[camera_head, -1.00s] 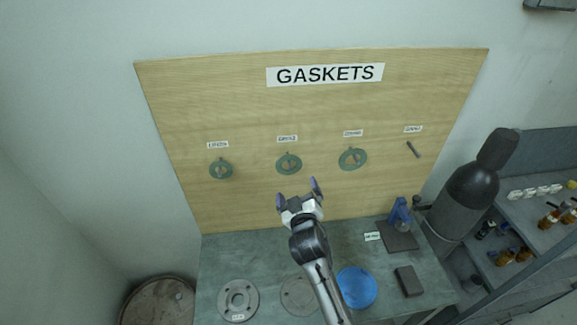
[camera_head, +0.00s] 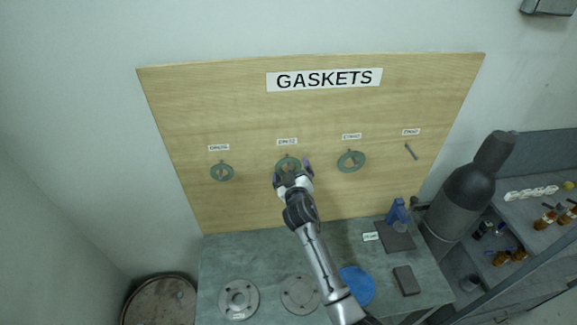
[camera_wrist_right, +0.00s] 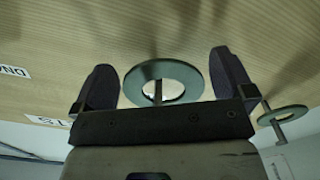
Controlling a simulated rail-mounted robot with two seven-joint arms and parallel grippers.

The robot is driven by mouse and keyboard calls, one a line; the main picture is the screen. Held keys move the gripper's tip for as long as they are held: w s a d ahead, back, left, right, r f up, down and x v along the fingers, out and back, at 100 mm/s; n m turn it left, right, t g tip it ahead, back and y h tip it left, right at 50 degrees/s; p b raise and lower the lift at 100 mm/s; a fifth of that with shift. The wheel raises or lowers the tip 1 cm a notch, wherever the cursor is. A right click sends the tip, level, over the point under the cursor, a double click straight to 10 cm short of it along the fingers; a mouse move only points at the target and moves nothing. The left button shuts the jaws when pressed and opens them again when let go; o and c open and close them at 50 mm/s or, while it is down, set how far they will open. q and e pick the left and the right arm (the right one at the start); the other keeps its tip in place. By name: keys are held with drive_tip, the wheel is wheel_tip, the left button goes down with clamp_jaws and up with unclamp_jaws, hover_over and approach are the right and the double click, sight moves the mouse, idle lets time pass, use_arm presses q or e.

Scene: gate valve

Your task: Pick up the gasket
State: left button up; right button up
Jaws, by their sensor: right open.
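Several green ring gaskets hang on pegs on the wooden board: a left one (camera_head: 222,172), a middle one (camera_head: 288,162) and a right one (camera_head: 351,161). My right gripper (camera_head: 292,169) is open in front of the middle gasket and partly covers it in the head view. In the right wrist view, that gasket (camera_wrist_right: 163,82) hangs between the two dark fingers of the gripper (camera_wrist_right: 163,88), with a gap on both sides. Another gasket (camera_wrist_right: 283,116) shows beyond the finger on the right. My left gripper is not in view.
The board (camera_head: 250,120) has a GASKETS sign (camera_head: 325,79) and a small tool (camera_head: 410,151) at the right. The grey bench (camera_head: 225,262) below holds flanges (camera_head: 238,299), a blue disc (camera_head: 357,286) and a dark block (camera_head: 405,280). A dark cylinder (camera_head: 460,200) stands at right.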

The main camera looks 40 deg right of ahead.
drive_tip(key=shift+w+d, duration=0.1)
drive_tip(key=shift+w, duration=0.05)
drive_tip(key=c, duration=0.9)
drive_tip(key=s+a+r+b, duration=0.1)
drive_tip(key=s+a+r, duration=0.6)
drive_tip(key=s, duration=0.5)
drive_tip(key=shift+a+r, duration=0.15)
drive_tip(key=shift+r, duration=0.3)
